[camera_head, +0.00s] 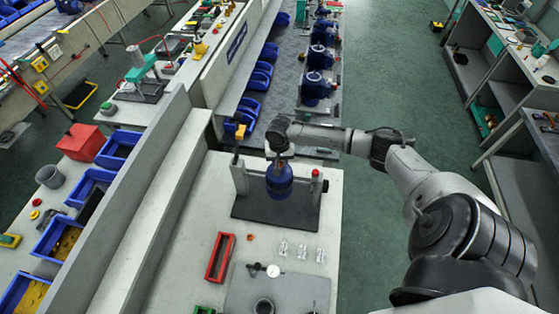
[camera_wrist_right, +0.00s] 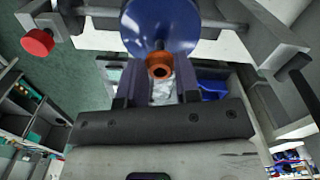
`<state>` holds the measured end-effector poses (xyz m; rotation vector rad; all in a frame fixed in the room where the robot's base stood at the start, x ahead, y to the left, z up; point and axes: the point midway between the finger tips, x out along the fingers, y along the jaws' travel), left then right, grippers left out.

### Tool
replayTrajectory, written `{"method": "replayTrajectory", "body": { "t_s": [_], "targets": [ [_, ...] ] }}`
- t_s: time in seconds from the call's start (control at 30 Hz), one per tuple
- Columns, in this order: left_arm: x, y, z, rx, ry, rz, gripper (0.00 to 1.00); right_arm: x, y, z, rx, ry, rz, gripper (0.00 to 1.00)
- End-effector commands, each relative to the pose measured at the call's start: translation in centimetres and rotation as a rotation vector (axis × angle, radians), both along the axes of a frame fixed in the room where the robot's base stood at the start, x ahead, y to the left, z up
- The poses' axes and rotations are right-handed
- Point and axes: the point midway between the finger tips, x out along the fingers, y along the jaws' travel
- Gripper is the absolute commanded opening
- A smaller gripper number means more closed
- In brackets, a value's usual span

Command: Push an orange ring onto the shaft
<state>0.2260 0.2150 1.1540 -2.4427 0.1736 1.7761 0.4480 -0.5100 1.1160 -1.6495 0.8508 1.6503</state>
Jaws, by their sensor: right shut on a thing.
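The blue pump body (camera_head: 279,182) sits in a grey holder on a dark base plate. It also shows in the right wrist view (camera_wrist_right: 185,22) as a blue disc, with a thin grey shaft (camera_wrist_right: 160,44) at its middle. An orange ring (camera_wrist_right: 159,66) is between the fingertips of my right gripper (camera_wrist_right: 159,75), which is shut on it. The ring lines up with the shaft's end in that view; I cannot tell whether it is around the shaft. In the head view my right gripper (camera_head: 279,153) is small, just at the pump. My left gripper is not in view.
A red knob (camera_wrist_right: 37,42) sticks out from the holder. On the table are a red frame (camera_head: 220,257), another small orange piece (camera_head: 250,237), several clear pieces (camera_head: 301,252) and a grey plate (camera_head: 300,290). A long grey wall (camera_head: 165,205) runs along the left.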

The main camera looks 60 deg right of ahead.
Motion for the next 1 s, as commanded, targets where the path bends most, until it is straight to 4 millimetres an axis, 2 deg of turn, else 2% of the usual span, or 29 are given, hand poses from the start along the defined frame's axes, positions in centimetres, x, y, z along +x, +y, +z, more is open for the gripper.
{"method": "replayTrajectory", "body": {
  "t_s": [1.0],
  "targets": [
    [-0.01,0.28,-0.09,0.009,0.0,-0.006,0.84,0.01,-0.01,-0.74,0.0,0.0,0.0,0.17]
  ]
}}
